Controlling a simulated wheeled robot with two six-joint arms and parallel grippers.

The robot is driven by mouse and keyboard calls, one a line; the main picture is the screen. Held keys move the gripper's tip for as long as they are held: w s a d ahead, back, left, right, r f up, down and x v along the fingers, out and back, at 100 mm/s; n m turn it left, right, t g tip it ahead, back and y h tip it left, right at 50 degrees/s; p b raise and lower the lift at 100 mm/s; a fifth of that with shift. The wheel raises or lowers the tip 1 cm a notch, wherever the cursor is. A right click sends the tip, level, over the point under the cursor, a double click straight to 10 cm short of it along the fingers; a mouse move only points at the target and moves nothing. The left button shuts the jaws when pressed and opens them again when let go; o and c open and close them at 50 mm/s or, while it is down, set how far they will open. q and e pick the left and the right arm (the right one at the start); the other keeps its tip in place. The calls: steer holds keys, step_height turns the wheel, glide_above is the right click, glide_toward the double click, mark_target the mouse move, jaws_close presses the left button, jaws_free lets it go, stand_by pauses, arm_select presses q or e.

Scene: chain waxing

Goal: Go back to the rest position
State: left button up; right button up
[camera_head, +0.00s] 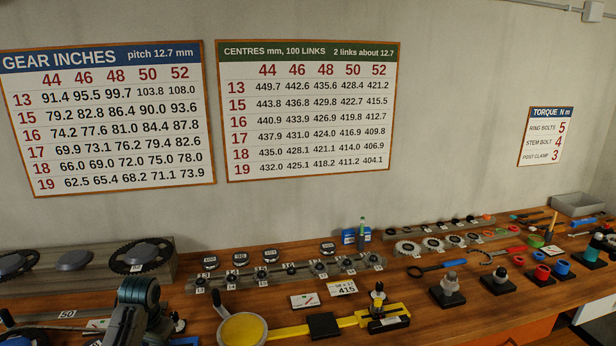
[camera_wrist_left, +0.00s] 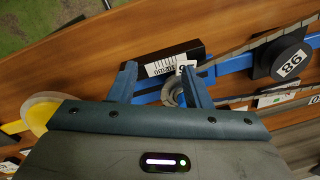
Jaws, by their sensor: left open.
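My left gripper (camera_wrist_left: 159,70) shows in the left wrist view with its two blue fingers apart. A grey ring-like part (camera_wrist_left: 170,92) with a number tag shows between the fingers. It looks attached to a blue bar (camera_wrist_left: 235,65), and I see no grip on it. A black block (camera_wrist_left: 178,57) with a white label lies just beyond the fingertips. In the head view my left arm stands at the lower left over the bench, and its fingertips are not clear there. My right gripper is in neither view.
The wooden bench (camera_head: 250,262) is crowded. A yellow bar tool (camera_head: 285,330) with a round disc (camera_head: 242,329) lies right of my left arm. Chainrings (camera_head: 141,256) stand on a grey rack at the left. Black-based posts (camera_head: 447,290) stand at the right.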

arm_select(q)
steer(key=s+d+f, duration=0.4)
steer(key=s+f, duration=0.3)
steer(key=s, duration=0.3)
steer(key=s+d+r+t, duration=0.2)
steer(key=s+d, duration=0.2)
steer(key=s, duration=0.9)
steer(key=s+d+r+t, duration=0.1)
steer(key=s+d, duration=0.3)
steer(key=s, duration=0.9)
steer(key=a+f+n+g+b, duration=0.1)
steer(key=a+f+b, duration=0.15)
steer(key=f, duration=1.55)
steer(key=a+f+b, duration=0.1)
steer(key=f+b, duration=0.3)
steer(key=f, duration=1.4)
steer(key=s+f+b, duration=0.2)
steer(key=s+f, duration=0.7)
steer(key=f, duration=0.3)
steer(key=s+f+g+b, duration=0.1)
steer(key=s+f+b, duration=0.2)
steer(key=s+f, duration=0.7)
step_height(320, 180, down, 3)
steer(key=shift+a+f, duration=0.1)
steer(key=shift+a, duration=0.35)
